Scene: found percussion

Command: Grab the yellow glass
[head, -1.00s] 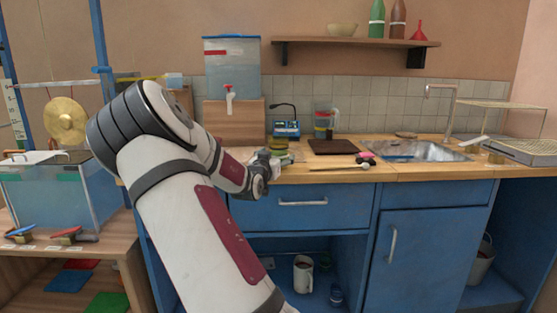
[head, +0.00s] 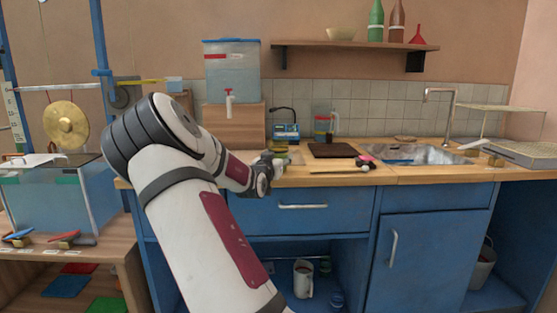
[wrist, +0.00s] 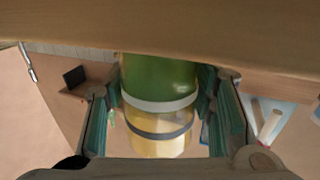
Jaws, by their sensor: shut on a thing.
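In the wrist view, a yellow glass (wrist: 158,146) with a grey band sits between the fingers of my gripper (wrist: 158,97). A green glass-like part (wrist: 160,78) with a white band shows directly against it; I cannot tell whether they are stacked or one behind the other. The fingers are shut on the yellow glass, one on each side. In the head view, my gripper (head: 270,168) is at the front of the wooden counter, and a small green-yellow thing (head: 278,148) shows just behind it, mostly hidden by my arm.
The wooden counter (head: 420,174) holds a dark board (head: 332,150), a clear jug (head: 323,122), a blue device (head: 286,131) and a stick (head: 338,173). A sink (head: 425,154) lies to the right. A water tank (head: 232,70) stands behind my arm.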

